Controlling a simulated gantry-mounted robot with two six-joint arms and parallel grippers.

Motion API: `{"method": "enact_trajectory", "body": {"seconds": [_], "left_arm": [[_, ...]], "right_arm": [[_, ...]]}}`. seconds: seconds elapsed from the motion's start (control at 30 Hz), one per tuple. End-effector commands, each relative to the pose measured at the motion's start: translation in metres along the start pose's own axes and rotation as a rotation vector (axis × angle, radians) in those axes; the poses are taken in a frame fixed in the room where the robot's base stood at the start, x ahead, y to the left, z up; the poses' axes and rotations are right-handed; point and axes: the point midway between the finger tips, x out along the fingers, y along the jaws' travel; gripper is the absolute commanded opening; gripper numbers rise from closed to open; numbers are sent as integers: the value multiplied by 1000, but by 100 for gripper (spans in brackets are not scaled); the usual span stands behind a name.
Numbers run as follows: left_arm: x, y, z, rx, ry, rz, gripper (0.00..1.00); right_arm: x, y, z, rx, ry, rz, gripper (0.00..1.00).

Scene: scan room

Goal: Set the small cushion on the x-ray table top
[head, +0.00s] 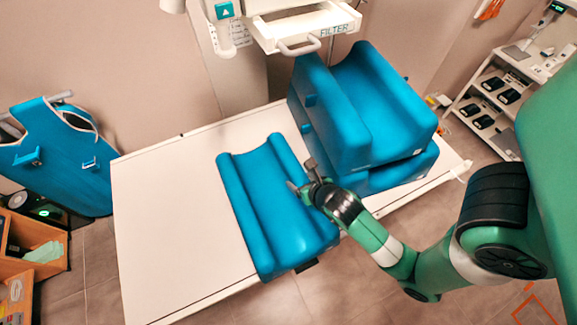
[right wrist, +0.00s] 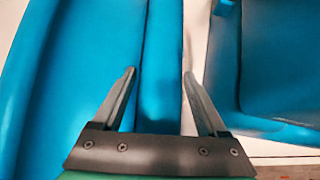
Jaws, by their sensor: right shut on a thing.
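The small cushion (head: 278,205) is blue with raised long sides and a groove between them. In the head view it is over the middle of the white x-ray table top (head: 170,220), its near end reaching past the front edge. I cannot tell whether it rests on the top or hangs just above it. My right gripper (head: 302,177) is shut on its right raised side. In the right wrist view the fingers (right wrist: 160,74) straddle that side of the cushion (right wrist: 90,60). My left gripper is not in view.
Larger blue cushions (head: 365,110) are stacked on the table to the right, close to my gripper. A white x-ray unit with a handle (head: 300,45) hangs behind. The table's left part is bare.

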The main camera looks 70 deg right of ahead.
Motion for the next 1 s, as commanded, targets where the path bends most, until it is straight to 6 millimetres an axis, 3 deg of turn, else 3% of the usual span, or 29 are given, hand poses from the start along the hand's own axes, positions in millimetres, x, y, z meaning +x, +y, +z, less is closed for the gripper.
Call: {"method": "enact_trajectory", "body": {"seconds": [0.27,0.37,0.6,0.73,0.87,1.0], "left_arm": [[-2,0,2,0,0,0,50],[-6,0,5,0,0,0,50],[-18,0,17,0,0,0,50],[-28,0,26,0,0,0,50],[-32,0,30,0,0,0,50],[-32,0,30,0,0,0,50]], "right_arm": [[8,2,3,14,-4,10,0],[28,8,10,14,-4,10,0],[95,30,33,14,-4,10,0],[132,37,25,12,-1,9,0],[153,42,24,13,-4,10,0],[157,43,25,12,-4,10,0]]}}
